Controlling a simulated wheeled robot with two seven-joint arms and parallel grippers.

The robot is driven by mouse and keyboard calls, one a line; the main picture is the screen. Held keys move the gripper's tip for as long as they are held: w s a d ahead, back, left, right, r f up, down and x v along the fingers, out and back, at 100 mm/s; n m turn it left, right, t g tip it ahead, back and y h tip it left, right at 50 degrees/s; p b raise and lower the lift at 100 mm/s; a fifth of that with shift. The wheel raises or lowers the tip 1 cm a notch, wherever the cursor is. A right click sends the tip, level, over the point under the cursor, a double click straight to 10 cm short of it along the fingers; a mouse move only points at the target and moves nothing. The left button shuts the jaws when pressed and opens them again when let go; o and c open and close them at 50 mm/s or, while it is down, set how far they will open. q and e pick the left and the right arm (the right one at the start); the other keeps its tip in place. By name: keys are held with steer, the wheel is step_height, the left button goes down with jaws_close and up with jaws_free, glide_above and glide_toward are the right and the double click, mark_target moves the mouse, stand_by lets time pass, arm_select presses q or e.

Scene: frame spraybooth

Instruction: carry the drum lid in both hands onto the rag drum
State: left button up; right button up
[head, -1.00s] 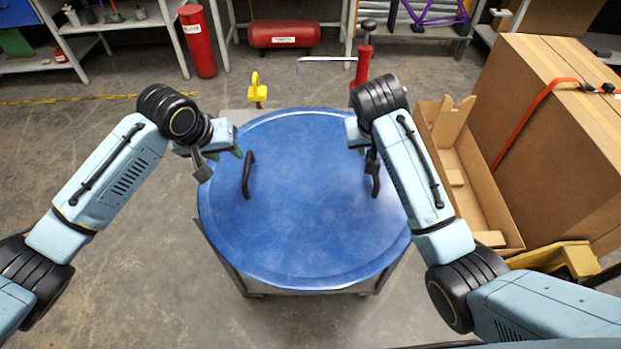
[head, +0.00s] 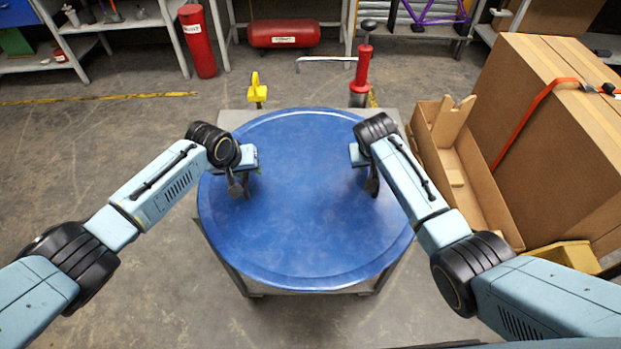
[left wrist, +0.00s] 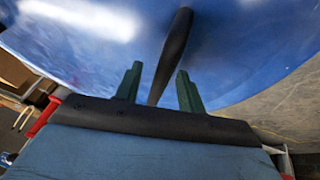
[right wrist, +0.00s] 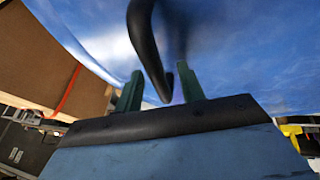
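The drum lid (head: 305,220) is a large round blue disc lying flat on a grey stand, with a dark bar handle on each side. My left gripper (left wrist: 158,74) is open at the left handle (left wrist: 173,50), which passes between its green fingers with gaps on both sides. In the head view, both wrists hang over the lid's sides and mostly hide the handles. I cannot make out a rag drum.
The grey stand (head: 232,119) shows around the lid. A red pump-like tool (head: 362,70) and a yellow item (head: 257,90) are behind. Floor to the left is clear.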

arm_select(q)
steer(key=shift+f, duration=0.1)
arm_select(e)
steer(key=shift+f, duration=0.1)
arm_select(q)
jaws_close()
arm_select(e)
jaws_close()
stand_by(1.1)
arm_select(q)
steer(key=shift+w+r, duration=0.15)
steer(key=shift+r, duration=0.1)
arm_select(e)
steer(key=shift+w+r, duration=0.15)
steer(key=shift+r, duration=0.1)
